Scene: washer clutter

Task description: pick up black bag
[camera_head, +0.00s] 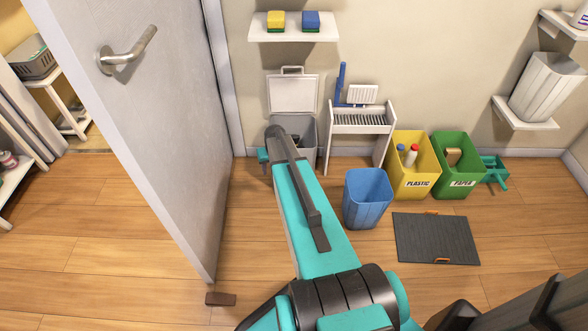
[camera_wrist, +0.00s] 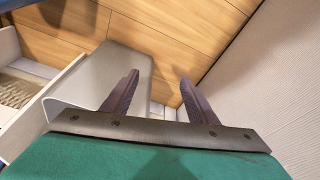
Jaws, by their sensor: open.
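I cannot make out a black bag in either view. A grey bin (camera_head: 308,130) with its lid (camera_head: 293,93) raised stands against the back wall, partly hidden by my arm, and its inside is mostly covered. In the wrist view my gripper (camera_wrist: 159,76) has its two dark fingers spread apart with nothing between them. A grey panel, perhaps part of the bin, (camera_wrist: 112,80) lies just left of the fingers.
A white rack (camera_head: 361,122), blue bin (camera_head: 367,200), yellow bin (camera_head: 412,180) and green bin (camera_head: 466,180) stand right of the grey bin. A dark mat (camera_head: 436,238) lies on the floor. An open door (camera_head: 150,130) stands left, with a brown block (camera_head: 220,299) at its foot.

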